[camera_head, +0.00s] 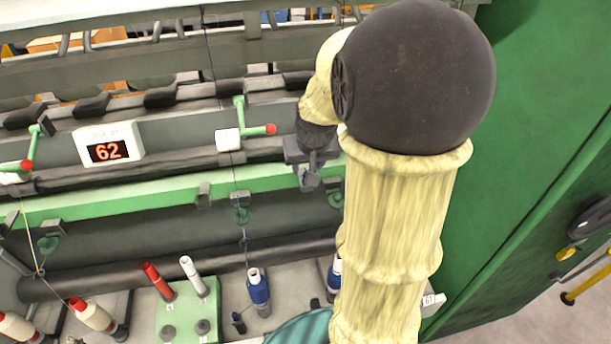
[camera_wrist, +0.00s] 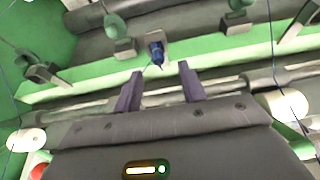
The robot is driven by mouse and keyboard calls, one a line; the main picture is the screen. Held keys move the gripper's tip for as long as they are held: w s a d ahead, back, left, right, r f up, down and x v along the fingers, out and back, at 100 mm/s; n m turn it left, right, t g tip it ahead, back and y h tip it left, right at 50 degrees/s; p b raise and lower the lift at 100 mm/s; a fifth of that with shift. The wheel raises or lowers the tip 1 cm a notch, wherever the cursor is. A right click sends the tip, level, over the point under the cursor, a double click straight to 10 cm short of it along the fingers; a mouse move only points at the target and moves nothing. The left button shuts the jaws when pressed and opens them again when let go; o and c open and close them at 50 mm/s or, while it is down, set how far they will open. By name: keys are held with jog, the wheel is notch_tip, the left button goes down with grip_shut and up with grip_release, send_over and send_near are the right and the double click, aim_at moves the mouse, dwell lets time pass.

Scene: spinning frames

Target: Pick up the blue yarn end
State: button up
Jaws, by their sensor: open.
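A small dark-blue tuft, which looks like the blue yarn end (camera_wrist: 156,50), sits at a grey block on the green rail in the wrist view. A short thin strand hangs from it. My gripper (camera_wrist: 160,71) is open, and the tuft lies beyond the fingertips, between them in the picture. No contact shows. In the head view my gripper (camera_head: 308,181) is in front of the green rail, and I cannot make out the yarn end there. A blue bobbin (camera_head: 258,288) stands below; another blue bobbin (camera_head: 335,274) is partly hidden by my arm.
The green rail (camera_head: 120,203) carries grey-green thread guides (camera_head: 242,213). A thin blue thread runs up from the blue bobbin. A white box with a green, red-tipped handle (camera_head: 228,139) and a display reading 62 (camera_head: 108,143) are left. A green machine wall (camera_head: 540,120) bounds the right.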

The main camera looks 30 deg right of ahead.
jog(key=shift+p+x, duration=1.25)
jog(key=shift+x, duration=1.3)
jog(key=shift+d, duration=0.15)
jog(key=shift+c, duration=0.2)
jog(key=c, duration=0.7)
